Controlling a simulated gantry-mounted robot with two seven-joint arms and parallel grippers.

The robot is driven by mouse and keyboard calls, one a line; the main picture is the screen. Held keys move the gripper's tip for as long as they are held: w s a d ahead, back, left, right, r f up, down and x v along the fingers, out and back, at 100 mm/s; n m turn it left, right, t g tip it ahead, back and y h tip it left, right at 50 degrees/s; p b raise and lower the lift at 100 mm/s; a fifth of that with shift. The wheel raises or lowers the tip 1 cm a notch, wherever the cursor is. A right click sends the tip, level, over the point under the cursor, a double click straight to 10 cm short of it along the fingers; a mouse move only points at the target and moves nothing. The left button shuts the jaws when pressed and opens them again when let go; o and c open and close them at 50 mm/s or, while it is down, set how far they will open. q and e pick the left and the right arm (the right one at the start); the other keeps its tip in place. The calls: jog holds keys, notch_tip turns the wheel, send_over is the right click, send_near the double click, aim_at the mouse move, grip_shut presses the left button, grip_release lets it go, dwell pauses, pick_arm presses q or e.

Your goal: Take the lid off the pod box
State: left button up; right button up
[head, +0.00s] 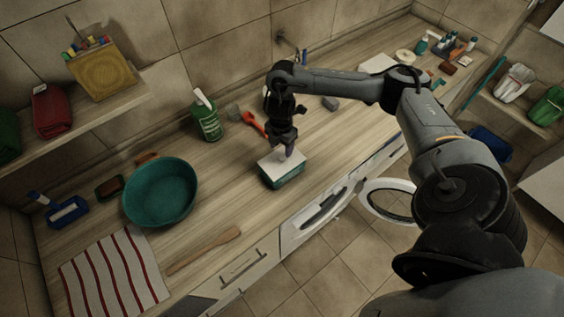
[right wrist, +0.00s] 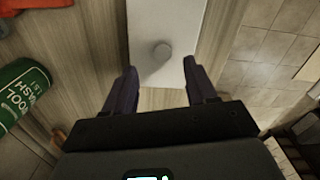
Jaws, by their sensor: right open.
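The pod box (head: 285,178) is a green box with a white lid (head: 272,166) on top, standing on the wooden counter near its front edge. My right gripper (head: 290,153) is directly over the box, pointing down. The fingers hide part of the lid in the head view. My left gripper is not in view.
A green soap bottle (head: 207,119) and a red-orange tool (head: 252,124) are behind the box. A teal basin (head: 160,192), a wooden spatula (head: 204,250) and a striped towel (head: 114,275) are to the left. The counter around the box is clear.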

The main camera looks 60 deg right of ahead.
aim_at(282, 157)
notch_tip(282, 157, down, 2)
jog(key=shift+s+b, duration=0.15)
jog(key=shift+b, duration=0.15)
jog(key=shift+s+f+p, duration=0.1)
jog(key=shift+f+p, duration=0.25)
jog(key=shift+p, duration=0.1)
jog(key=shift+f, duration=1.3)
grip_shut()
jog(key=shift+r, duration=0.15)
